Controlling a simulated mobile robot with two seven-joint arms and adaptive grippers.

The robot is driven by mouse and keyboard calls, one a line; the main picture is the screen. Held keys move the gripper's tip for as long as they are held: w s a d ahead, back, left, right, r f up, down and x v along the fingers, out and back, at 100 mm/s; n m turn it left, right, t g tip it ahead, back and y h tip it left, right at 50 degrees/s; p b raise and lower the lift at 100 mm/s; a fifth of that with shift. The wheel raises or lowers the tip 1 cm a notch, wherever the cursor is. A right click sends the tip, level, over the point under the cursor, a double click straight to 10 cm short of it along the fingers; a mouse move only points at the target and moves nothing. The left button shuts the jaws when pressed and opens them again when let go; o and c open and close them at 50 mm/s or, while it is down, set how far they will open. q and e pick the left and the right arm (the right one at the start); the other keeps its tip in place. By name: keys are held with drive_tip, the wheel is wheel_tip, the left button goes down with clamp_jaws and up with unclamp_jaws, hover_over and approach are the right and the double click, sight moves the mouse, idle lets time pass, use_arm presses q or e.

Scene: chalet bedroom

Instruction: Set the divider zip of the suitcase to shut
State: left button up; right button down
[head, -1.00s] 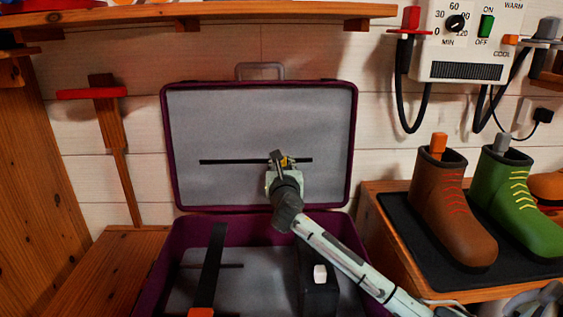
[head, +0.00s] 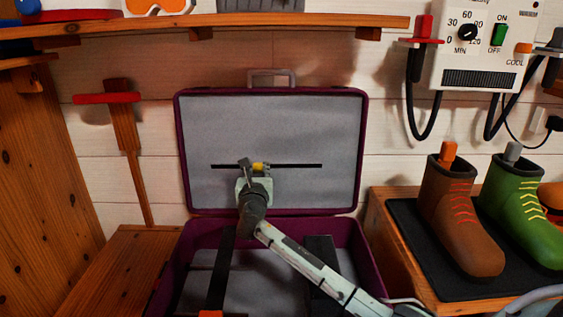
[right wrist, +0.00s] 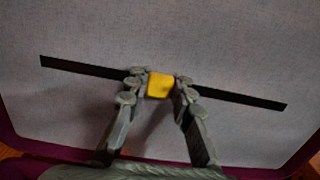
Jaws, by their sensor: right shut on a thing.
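The open purple suitcase (head: 363,150) stands against the wall with its lid upright. A black divider zip track (head: 305,166) runs across the grey lid lining; it also shows in the right wrist view (right wrist: 240,97). My right gripper (head: 252,168) is shut on the yellow zip pull (head: 261,166), near the middle of the track and a little to the left. In the right wrist view, the yellow pull (right wrist: 160,86) sits between both fingertips of my right gripper (right wrist: 158,84). My left gripper is not in view.
A black strap (head: 220,265) lies in the suitcase base, partly behind my right arm's side of the case. Brown (head: 465,225) and green (head: 530,215) boots stand on a black mat at right. A shelf (head: 220,32) runs above the lid.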

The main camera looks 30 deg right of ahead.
sight(219, 160)
drive_tip(key=w+a, duration=0.1)
drive_tip(key=a, duration=0.2)
drive_tip(key=w+a, duration=0.2)
drive_tip(key=a, duration=0.1)
drive_tip(key=w+a, duration=0.2)
drive_tip(key=a, duration=0.1)
drive_tip(key=shift+w+r, duration=0.1)
drive_tip(key=shift+w, duration=0.15)
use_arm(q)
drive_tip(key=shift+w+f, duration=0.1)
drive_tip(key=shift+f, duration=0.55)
use_arm(e)
drive_tip(key=shift+w+a, duration=0.15)
drive_tip(key=shift+a, duration=0.15)
drive_tip(key=c, duration=1.3)
unclamp_jaws()
drive_tip(key=shift+w+a, duration=0.1)
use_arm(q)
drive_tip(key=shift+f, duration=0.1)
use_arm(e)
drive_tip(key=v, duration=1.2)
